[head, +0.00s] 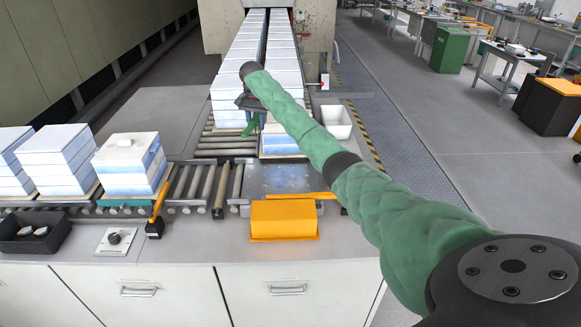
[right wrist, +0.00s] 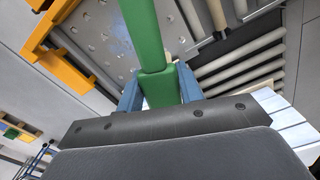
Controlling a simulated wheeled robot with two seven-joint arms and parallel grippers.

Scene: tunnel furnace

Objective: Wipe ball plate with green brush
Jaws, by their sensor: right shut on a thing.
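The ball plate (head: 285,178) is a grey metal plate with small studs, set in the table between the rollers and the orange box. It also shows in the right wrist view (right wrist: 100,28). My right gripper (head: 250,106) is shut on the green brush (head: 249,127), beyond the far side of the plate near the stacks. In the right wrist view, the brush handle (right wrist: 145,35) sits between the blue fingers of my gripper (right wrist: 160,88). The brush's far end is out of that frame, and I cannot tell whether it touches anything. My left gripper is not in view.
An orange box (head: 284,220) stands at the plate's near edge. White-blue stacks (head: 130,165) stand on the left roller line, and more (head: 232,90) fill the far lines. A white bin (head: 336,120) and a black tray (head: 32,240) stand at the sides.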

